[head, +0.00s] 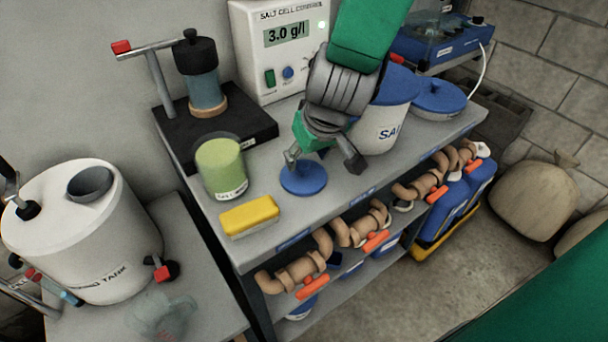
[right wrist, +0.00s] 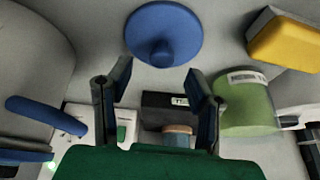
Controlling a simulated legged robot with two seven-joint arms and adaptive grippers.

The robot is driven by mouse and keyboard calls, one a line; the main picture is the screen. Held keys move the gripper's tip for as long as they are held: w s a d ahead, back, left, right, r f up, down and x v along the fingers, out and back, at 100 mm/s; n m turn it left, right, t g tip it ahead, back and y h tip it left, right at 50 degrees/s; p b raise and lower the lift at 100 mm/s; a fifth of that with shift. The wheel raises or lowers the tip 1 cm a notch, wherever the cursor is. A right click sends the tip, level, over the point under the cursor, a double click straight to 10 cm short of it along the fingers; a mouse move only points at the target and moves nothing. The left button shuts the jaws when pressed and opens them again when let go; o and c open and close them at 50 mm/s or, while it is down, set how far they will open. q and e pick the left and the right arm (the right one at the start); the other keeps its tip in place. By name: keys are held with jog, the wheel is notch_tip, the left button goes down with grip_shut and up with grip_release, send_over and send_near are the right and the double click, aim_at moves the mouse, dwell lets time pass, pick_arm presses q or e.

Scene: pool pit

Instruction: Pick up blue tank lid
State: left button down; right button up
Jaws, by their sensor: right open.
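The blue tank lid (head: 303,178), a round disc, lies flat on the grey bench top between the green jar and the salt tub. The right wrist view shows the lid (right wrist: 180,20) with its round centre knob at the top middle, beyond the fingertips. My right gripper (head: 322,161) is open and empty, just above the lid; in its wrist view the two fingers (right wrist: 160,82) stand apart with nothing between them. The gripper partly covers the lid's far side in the head view. The white dosing tank (head: 85,240) at left has a round opening on top. My left gripper is not in view.
A green jar (head: 221,168) and yellow block (head: 249,215) stand left of the lid. The salt cell control box (head: 280,50) is behind. Pipes with orange handles (head: 311,286) line the bench front.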

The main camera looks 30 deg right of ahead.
aim_at(304, 165)
jog(key=b+x, duration=0.1)
jog(key=x, duration=0.3)
jog(key=shift+w+a+f, duration=0.1)
jog(key=shift+a, duration=0.1)
jog(key=shift+d, duration=0.1)
jog(key=shift+d, duration=0.1)
grip_shut()
